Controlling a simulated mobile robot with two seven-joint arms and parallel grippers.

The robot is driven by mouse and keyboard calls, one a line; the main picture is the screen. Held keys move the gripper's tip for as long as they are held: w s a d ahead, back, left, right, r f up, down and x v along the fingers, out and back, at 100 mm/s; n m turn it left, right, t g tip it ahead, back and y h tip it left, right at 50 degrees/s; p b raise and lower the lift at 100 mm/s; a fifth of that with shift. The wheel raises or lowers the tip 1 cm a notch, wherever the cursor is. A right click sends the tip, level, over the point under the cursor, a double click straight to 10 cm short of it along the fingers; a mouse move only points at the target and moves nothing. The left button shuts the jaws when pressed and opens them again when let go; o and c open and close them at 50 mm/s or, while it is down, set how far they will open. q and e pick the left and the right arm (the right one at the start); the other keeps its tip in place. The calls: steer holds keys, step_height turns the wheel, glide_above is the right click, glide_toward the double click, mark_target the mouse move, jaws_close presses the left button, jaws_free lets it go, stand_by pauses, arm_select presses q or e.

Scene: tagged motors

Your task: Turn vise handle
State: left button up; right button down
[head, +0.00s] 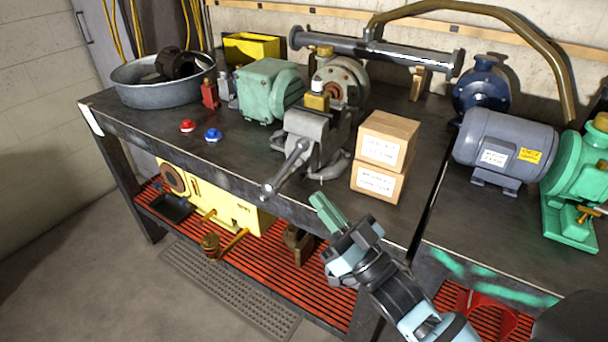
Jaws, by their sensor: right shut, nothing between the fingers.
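The grey bench vise (318,130) stands near the front edge of the dark workbench. Its handle (285,170) is a grey bar that slants down and left over the bench's front edge, with a round knob at its lower end. My right gripper (322,204) is shut and empty, with its green fingers pressed together. It is to the right of the handle's lower end and below the cardboard boxes, apart from the handle in the picture. My left gripper is not in view.
Two stacked cardboard boxes (387,140) stand right of the vise. A green pump (268,90) is behind it, and red (187,126) and blue (213,135) knobs lie to its left. A grey motor (505,145) is at right. A yellow machine (225,200) sits on the lower red shelf.

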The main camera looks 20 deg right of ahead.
mark_target(292, 164)
steer(key=p+x, duration=0.1)
steer(key=x, duration=0.5)
steer(key=shift+w, duration=0.3)
